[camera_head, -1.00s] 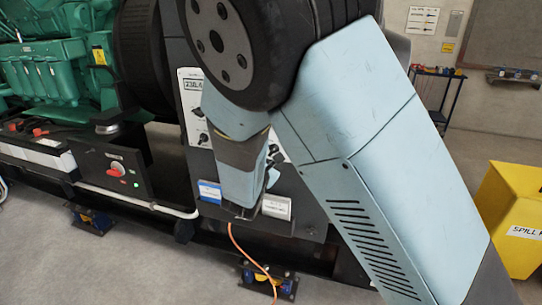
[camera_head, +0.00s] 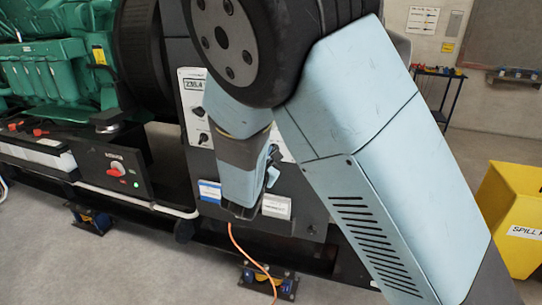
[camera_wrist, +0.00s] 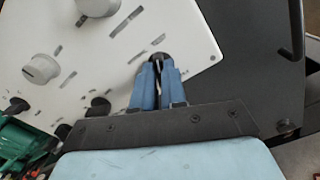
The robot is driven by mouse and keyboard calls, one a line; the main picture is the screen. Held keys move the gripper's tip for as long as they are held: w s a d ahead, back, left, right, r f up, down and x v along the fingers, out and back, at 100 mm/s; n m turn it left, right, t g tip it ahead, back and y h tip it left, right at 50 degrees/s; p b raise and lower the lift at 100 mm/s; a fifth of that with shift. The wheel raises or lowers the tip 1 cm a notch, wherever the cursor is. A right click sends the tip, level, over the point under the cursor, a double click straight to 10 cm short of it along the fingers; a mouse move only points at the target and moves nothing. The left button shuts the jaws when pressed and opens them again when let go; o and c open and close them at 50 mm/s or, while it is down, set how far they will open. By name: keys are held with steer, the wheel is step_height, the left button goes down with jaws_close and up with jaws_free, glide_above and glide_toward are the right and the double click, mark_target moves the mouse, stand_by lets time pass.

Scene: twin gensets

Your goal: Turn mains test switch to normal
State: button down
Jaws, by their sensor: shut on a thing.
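The white control panel (camera_wrist: 110,50) fills the upper left of the wrist view. My gripper (camera_wrist: 157,68) has its blue fingers closed on a small dark knob (camera_wrist: 158,56) near the panel's right edge. I take this knob to be the mains test switch, but its label cannot be read. The fingers hide most of the knob, so its pointing direction cannot be told. In the head view the panel (camera_head: 193,108) is partly behind my arm, and the held knob is hidden there.
A pale knob (camera_wrist: 41,68) and dark knobs (camera_wrist: 100,106) sit on the same panel, left of my fingers. A black box with a red button (camera_head: 116,169) is left of the panel. An orange cable (camera_head: 252,262) hangs below. A yellow spill bin (camera_head: 510,215) stands right.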

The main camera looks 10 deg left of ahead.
steer(key=n, duration=0.5)
steer(key=shift+n, duration=0.3)
steer(key=n, duration=0.5)
steer(key=shift+a+n, duration=0.2)
steer(key=shift+n, duration=0.1)
steer(key=c, duration=1.2)
jaws_free()
steer(key=s, duration=0.9)
steer(key=s+a, duration=0.1)
steer(key=s, duration=0.3)
steer(key=shift+s, duration=0.35)
